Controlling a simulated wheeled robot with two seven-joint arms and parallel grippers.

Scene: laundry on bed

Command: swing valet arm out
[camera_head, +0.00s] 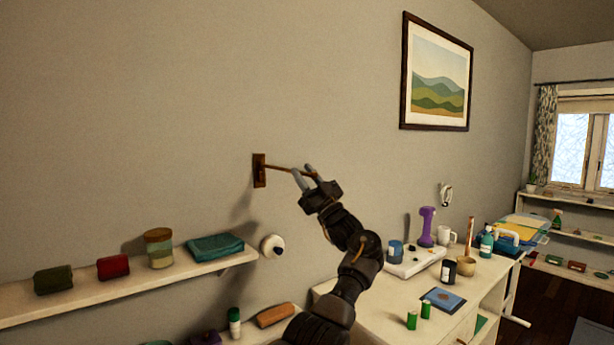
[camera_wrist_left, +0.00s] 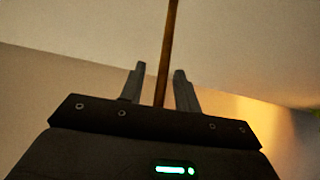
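The valet arm is a thin brown rod (camera_head: 279,167) running right from a dark wooden bracket (camera_head: 259,170) on the wall. How far it stands off the wall is hard to tell. My left gripper (camera_head: 305,172) is at the rod's right end, which the fingers partly hide. In the left wrist view, the rod (camera_wrist_left: 170,40) passes between the two grey fingers (camera_wrist_left: 159,78) of my gripper. The fingers are apart, with a clear gap on the rod's left and a narrow one on its right. My right gripper is not in view.
A wall shelf (camera_head: 120,295) with rolled cloths, a jar and a teal folded cloth (camera_head: 215,247) lies below left. A white round fixture (camera_head: 272,245) is on the wall below the bracket. A cluttered white desk (camera_head: 385,300) stands right. The wall around the bracket is clear.

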